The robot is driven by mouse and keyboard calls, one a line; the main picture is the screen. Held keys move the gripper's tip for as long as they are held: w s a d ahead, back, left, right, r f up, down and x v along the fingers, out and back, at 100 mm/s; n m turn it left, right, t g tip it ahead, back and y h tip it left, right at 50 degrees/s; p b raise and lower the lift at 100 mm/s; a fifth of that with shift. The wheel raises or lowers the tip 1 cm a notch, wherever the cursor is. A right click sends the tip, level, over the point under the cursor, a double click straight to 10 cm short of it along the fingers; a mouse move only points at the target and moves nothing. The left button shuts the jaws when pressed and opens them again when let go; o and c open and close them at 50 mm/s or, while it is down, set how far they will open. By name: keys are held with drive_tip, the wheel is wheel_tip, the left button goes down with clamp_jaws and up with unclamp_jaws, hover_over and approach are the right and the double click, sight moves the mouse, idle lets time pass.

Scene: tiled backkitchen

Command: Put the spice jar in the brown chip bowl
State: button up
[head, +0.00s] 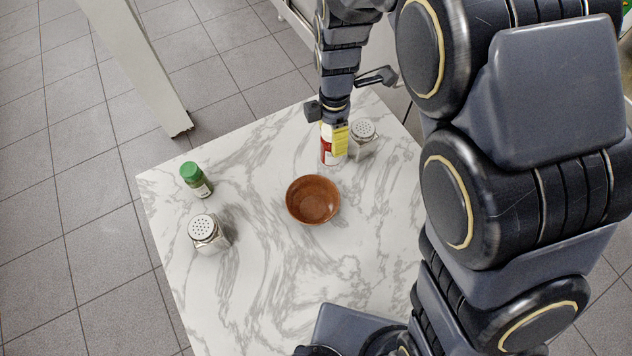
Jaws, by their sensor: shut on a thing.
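The brown chip bowl (312,201) stands upright and empty near the middle of the marble table. My gripper (334,124) points down behind the bowl and is shut on a small red, white and yellow container (328,152). The container is upright; I cannot tell whether its base touches the table. Its top is hidden by my gripper. A green-capped jar (197,180) with a dark and pale label stands at the left of the table, well apart from my gripper. It looks like a spice jar; the held container's label is too small to read.
A glass shaker with a metal lid (363,138) stands close to the right of the held container. Another shaker (207,232) stands left of the bowl. The marble table (270,285) is clear in front of the bowl. My arm covers the right side.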

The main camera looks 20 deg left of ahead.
drive_tip(key=s+a+f+n, duration=0.2)
drive_tip(key=s+n, duration=0.2)
drive_tip(key=s, duration=0.3)
hover_over(313, 207)
drive_tip(key=shift+n, duration=0.3)
drive_tip(key=shift+f, duration=3.85)
drive_tip(key=o, duration=1)
drive_tip(key=shift+f, duration=0.1)
wheel_tip(313, 207, up, 12)
